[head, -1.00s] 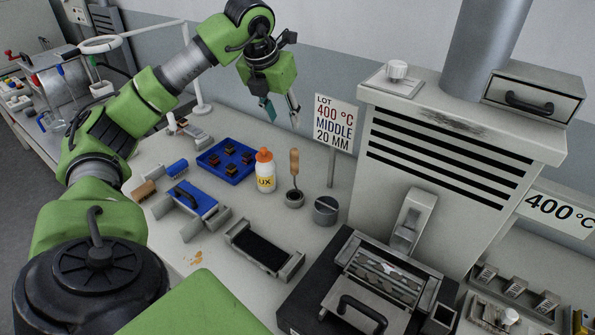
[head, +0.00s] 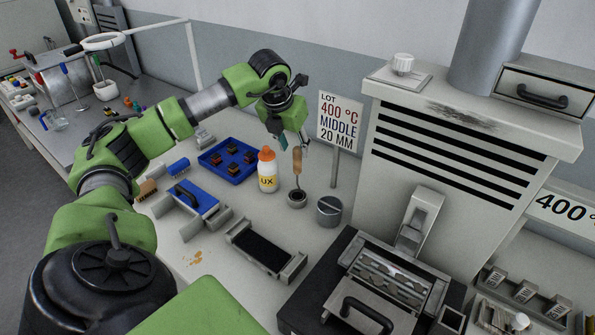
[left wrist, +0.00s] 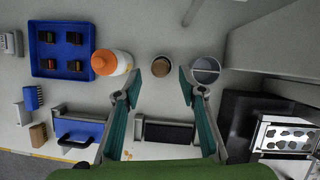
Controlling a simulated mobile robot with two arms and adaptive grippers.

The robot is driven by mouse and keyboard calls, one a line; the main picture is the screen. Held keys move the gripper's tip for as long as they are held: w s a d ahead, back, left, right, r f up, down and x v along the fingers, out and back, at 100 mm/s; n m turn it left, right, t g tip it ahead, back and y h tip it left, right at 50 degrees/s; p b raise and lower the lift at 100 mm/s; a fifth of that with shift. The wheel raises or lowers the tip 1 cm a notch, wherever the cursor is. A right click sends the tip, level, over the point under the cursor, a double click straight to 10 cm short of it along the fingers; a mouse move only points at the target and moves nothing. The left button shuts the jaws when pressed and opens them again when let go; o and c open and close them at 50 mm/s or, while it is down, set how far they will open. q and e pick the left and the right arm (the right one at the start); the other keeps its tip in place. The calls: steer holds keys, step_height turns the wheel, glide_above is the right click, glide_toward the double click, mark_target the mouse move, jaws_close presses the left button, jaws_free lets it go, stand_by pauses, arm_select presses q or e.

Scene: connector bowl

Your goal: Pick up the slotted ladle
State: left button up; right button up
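The slotted ladle (head: 297,168) appears to be the wooden-handled tool standing upright in a small round holder (head: 297,198). Its lower end is hidden in the holder. In the left wrist view the brown handle end of the ladle (left wrist: 161,67) shows from above, between the fingertips. My left gripper (head: 294,147) is open and points down at the top of the handle. In the left wrist view its two teal fingers (left wrist: 160,82) stand apart, one on each side of the handle, with no visible contact. My right gripper is not in view.
A white bottle with an orange cap (head: 267,171) stands close left of the ladle. A blue tray (head: 215,165) holds several dark parts. A sign (head: 340,120) stands behind, and a large machine (head: 440,160) bounds the right.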

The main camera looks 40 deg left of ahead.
mark_target(296, 150)
arm_select(q)
steer(key=shift+w+f, duration=0.1)
steer(key=shift+f, duration=0.2)
steer(key=p+x, duration=0.2)
steer(key=x, duration=0.1)
steer(key=shift+w+f, duration=0.15)
steer(key=shift+f, duration=0.15)
steer(key=shift+w+a+f, duration=0.1)
steer(key=shift+w+f, duration=0.1)
steer(key=shift+f, duration=0.25)
steer(key=shift+r, duration=0.1)
jaws_close()
